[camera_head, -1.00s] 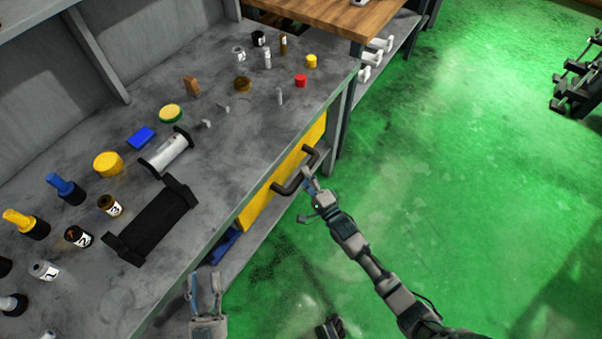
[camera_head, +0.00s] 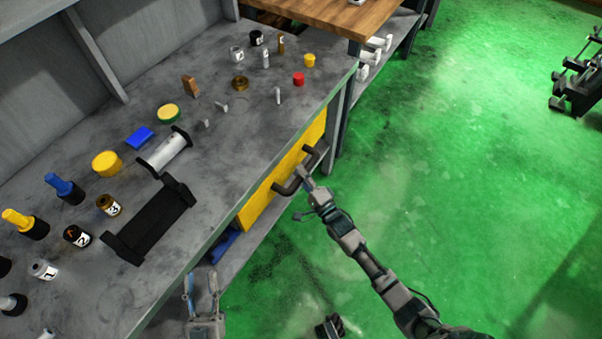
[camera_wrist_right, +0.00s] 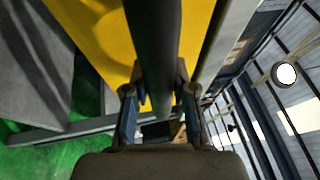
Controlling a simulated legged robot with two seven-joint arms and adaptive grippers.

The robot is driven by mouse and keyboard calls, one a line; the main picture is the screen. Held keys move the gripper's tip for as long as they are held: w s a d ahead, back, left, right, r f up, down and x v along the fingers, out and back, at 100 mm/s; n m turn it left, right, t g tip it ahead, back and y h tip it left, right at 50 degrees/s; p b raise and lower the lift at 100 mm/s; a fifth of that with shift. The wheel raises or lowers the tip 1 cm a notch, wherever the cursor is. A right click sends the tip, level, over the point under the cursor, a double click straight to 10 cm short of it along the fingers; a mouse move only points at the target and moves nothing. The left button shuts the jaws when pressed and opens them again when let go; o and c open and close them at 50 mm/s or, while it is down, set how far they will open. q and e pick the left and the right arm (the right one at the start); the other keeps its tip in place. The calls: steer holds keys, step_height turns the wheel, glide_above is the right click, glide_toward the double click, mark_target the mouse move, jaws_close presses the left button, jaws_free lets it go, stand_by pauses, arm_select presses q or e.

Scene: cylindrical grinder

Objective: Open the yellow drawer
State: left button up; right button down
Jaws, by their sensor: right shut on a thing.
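The yellow drawer (camera_head: 265,203) is set under the grey workbench top, with its front facing the green floor. A dark bar handle (camera_head: 291,184) stands out from its front. My right gripper (camera_head: 303,176) is at the handle; in the right wrist view the fingers (camera_wrist_right: 158,92) are closed around the dark handle bar (camera_wrist_right: 154,40), with the yellow drawer front (camera_wrist_right: 100,30) behind it. The drawer front looks close to the bench frame. My left gripper (camera_head: 201,284) is low in front of the bench, open and empty, its two fingers apart.
The grey bench top (camera_head: 235,140) holds several bottles, caps, a black bracket (camera_head: 150,222) and a white roller (camera_head: 165,152). A blue object (camera_head: 222,243) lies on the shelf left of the drawer. The green floor (camera_head: 430,180) in front is clear.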

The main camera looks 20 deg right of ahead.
arm_select(q)
steer(key=s+a+f+g+y+p, duration=0.1)
steer(key=s+f+g+p, duration=0.1)
steer(key=f+g, duration=0.4)
steer(key=s+a+f+g+y+p, duration=0.2)
steer(key=f+g+p, duration=0.2)
steer(key=f+g, duration=0.3)
steer(key=shift+s+a+f+p, duration=0.15)
steer(key=shift+s+f+p, duration=0.15)
steer(key=shift+f, duration=0.75)
arm_select(e)
steer(key=s+d, duration=1.7)
steer(key=s, duration=0.3)
arm_select(q)
steer(key=shift+a, duration=0.1)
arm_select(e)
steer(key=shift+s, duration=0.1)
steer(key=c, duration=1.2)
jaws_free()
steer(key=shift+h, duration=0.4)
steer(key=shift+o, duration=1.4)
steer(key=shift+f, duration=0.2)
arm_select(q)
steer(key=shift+w+d, duration=0.15)
steer(key=shift+d, duration=0.1)
arm_select(e)
steer(key=v, duration=1.2)
steer(key=shift+d+f, duration=0.2)
steer(key=shift+d, duration=0.1)
